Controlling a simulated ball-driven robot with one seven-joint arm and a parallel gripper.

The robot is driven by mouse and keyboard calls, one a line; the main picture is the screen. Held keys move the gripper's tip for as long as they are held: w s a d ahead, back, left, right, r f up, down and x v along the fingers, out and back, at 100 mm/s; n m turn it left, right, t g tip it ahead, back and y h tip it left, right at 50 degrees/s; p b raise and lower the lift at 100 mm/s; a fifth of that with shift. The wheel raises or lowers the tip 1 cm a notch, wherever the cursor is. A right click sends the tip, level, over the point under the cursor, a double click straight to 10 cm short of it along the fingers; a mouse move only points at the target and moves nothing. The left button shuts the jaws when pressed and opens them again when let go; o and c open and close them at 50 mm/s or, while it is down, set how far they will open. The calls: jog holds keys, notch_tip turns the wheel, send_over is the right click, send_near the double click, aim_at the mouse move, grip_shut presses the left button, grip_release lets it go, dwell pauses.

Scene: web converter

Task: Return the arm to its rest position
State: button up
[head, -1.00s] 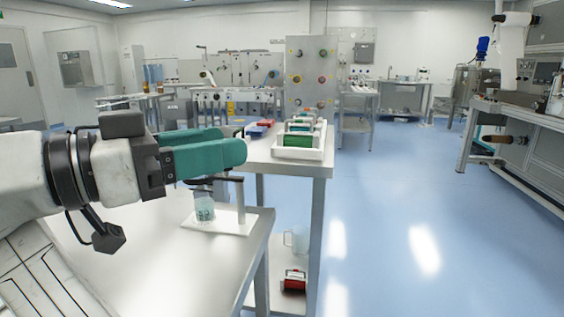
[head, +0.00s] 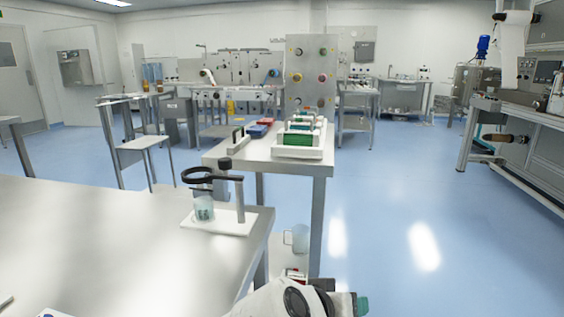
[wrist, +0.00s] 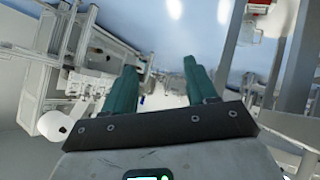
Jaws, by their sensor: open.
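My gripper shows in the wrist view (wrist: 157,85) with its two teal fingers spread well apart and nothing between them. In the head view my arm is low at the bottom edge, right of the near table, with only a bit of teal (head: 361,305) showing at its right end; the fingertips are not clear there. The arm is clear of the steel table (head: 110,235) surface. The gripper touches nothing that I can see.
A white stand with a black ring (head: 240,200) and a small beaker (head: 204,208) stands at the near table's right corner. A second table (head: 318,170) behind holds a white tray (head: 298,153). A clear jug (head: 297,239) sits on its lower shelf. Blue floor (head: 420,200) is open at right.

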jog(key=s+d+f+n+g+y, duration=0.1)
jog(key=s+d+f+y, duration=0.2)
jog(key=s+d+f, duration=0.5)
jog(key=s+d+f+n+g+y, duration=0.1)
jog(key=s+d+f+n+y, duration=0.15)
jog(key=s+d+f, duration=0.5)
jog(key=s+d+f+g+y, duration=0.1)
jog(key=s+f+g, duration=0.1)
jog(key=s+f, duration=0.5)
jog(key=s+f+g+y, duration=0.1)
jog(key=s+f+g, duration=0.15)
jog(key=s, duration=0.85)
notch_tip(320, 180, up, 23)
jog(key=p, duration=2.3)
jog(key=shift+w+m, duration=0.3)
jog(key=shift+m, duration=0.15)
jog(key=shift+f, duration=0.1)
